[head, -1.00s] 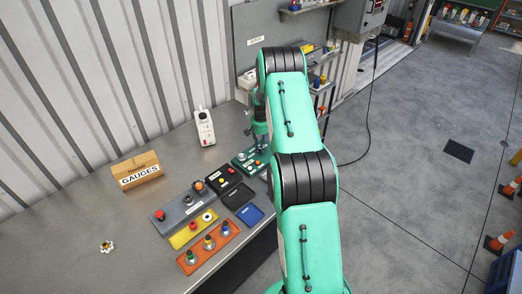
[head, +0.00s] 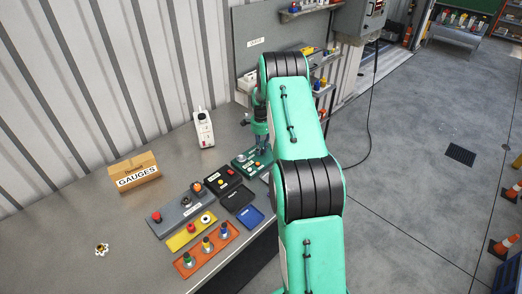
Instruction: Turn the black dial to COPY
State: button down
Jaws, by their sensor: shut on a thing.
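My gripper (head: 262,147) points down at the green panel (head: 241,160) at the right end of the bench. Its fingers are shut on a small dark part there, which appears to be the black dial; the fingers and arm mostly hide it. The dial's pointer and any COPY marking cannot be read. An orange button (head: 257,164) shows on the green panel just below the fingers in the picture.
Beside it lie a black panel (head: 222,182), grey panel (head: 172,221), yellow panel (head: 180,242), orange panel (head: 207,249) and blue tray (head: 250,216). A GAUGES box (head: 134,171) and white device (head: 204,128) stand behind. The bench's left is mostly clear.

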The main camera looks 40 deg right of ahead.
jog(key=m, duration=0.3)
jog(key=shift+m+b, duration=0.3)
jog(key=shift+m, duration=0.1)
jog(key=m, duration=0.4)
jog(key=shift+r+m+b, duration=0.1)
jog(key=shift+m+b, duration=0.2)
jog(key=shift+m, duration=0.1)
jog(key=c, duration=1.5)
grip_release()
jog(key=shift+r, duration=5.95)
